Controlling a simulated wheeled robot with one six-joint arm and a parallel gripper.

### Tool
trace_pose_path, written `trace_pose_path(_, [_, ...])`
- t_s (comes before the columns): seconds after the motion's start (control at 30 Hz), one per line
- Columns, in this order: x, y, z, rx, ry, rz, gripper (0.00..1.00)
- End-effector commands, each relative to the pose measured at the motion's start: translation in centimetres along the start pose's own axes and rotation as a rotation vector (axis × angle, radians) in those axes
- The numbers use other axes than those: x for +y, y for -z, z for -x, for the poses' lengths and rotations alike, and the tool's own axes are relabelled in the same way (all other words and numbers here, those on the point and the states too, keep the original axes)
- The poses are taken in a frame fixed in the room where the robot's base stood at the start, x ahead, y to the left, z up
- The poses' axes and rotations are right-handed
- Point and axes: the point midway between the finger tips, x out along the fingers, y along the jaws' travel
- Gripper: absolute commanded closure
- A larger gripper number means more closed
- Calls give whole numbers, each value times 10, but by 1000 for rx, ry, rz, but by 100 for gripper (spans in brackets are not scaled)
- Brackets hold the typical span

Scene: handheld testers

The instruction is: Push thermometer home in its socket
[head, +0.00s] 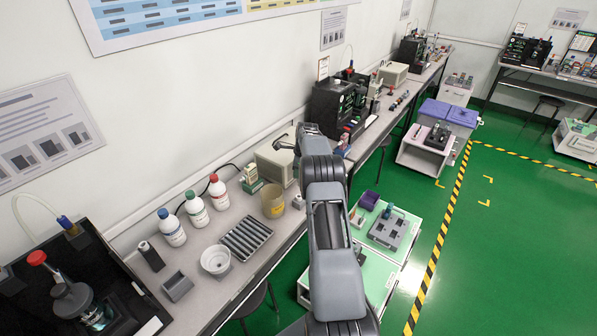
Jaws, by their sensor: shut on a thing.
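My arm reaches up the middle of the head view and over the bench. The small dark end of my gripper (284,143) shows just left of the wrist, in front of a pale boxy instrument. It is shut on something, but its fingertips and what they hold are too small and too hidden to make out. I cannot pick out the thermometer or its socket for certain. A beige upright handheld device (249,174) stands at a green block (252,186) on the bench, left of my gripper and apart from it.
The grey bench (222,287) runs along the wall. It holds several capped bottles (195,207), a slotted grey tray (246,239), a white bowl (215,260), a tan cup (272,201) and the pale instrument (276,162). A cart (409,226) stands right of my arm.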

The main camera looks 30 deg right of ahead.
Motion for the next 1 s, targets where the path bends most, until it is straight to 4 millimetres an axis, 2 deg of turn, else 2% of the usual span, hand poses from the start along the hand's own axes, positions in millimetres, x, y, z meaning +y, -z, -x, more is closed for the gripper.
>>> trace_pose_path(0.27, [0,0,-8,0,-1,2,100])
trace_pose_path(0.73, [0,4,-41,-1,0,3,100])
trace_pose_path(1.0, [0,5,-46,-1,0,3,100])
